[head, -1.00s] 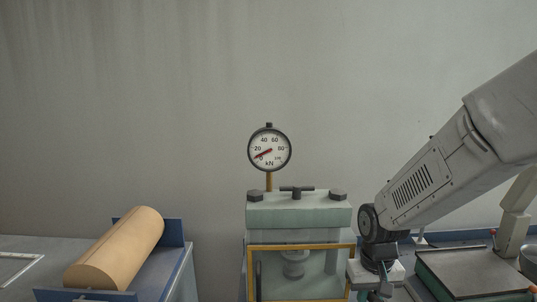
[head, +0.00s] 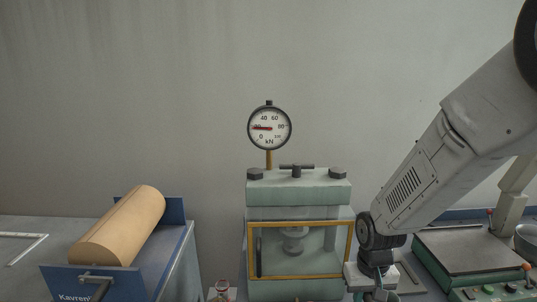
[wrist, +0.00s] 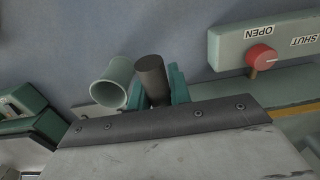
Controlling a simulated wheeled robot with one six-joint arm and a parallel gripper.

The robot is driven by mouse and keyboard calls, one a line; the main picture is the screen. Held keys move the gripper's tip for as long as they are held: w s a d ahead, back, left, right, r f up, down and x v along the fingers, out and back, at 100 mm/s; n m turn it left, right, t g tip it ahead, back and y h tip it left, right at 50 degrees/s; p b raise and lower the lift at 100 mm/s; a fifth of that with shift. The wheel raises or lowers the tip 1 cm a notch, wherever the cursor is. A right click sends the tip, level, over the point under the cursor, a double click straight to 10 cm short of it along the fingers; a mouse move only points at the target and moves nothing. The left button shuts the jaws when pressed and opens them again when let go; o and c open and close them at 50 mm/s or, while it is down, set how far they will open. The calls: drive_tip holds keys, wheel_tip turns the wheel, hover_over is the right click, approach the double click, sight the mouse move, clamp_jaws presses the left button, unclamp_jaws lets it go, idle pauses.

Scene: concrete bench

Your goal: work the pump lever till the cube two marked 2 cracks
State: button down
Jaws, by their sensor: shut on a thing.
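My gripper (wrist: 156,90) is shut on a dark round bar, the pump lever (wrist: 151,70), whose end stands up between the green fingers. In the head view my gripper (head: 379,290) is low at the right of the pale green press (head: 298,190), with its fingers partly cut off. The press gauge (head: 269,128) has its red needle pointing left, near 20 kN. A round platen (head: 294,241) shows behind the yellow-framed guard (head: 251,262). The cube marked 2 cannot be made out.
A red valve knob (wrist: 262,57) sits between OPEN and SHUT labels. A pale green tube (wrist: 111,83) stands beside the lever. A blue cradle (head: 120,285) with a tan cylinder (head: 122,225) is at left. A green-sided device (head: 465,255) is at right.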

drive_tip(key=shift+s+f, duration=0.1)
drive_tip(key=shift+f, duration=0.8)
drive_tip(key=shift+r, duration=0.1)
drive_tip(key=shift+w+r, duration=0.25)
drive_tip(key=shift+r, duration=0.95)
drive_tip(key=shift+w+r, duration=0.2)
drive_tip(key=shift+r, duration=0.95)
drive_tip(key=shift+w+r, duration=0.3)
drive_tip(key=shift+r, duration=0.4)
drive_tip(key=shift+w+r, duration=0.25)
drive_tip(key=shift+r, duration=0.5)
drive_tip(key=shift+w+r, duration=0.3)
drive_tip(key=shift+r, duration=0.4)
drive_tip(key=shift+s+f, duration=0.1)
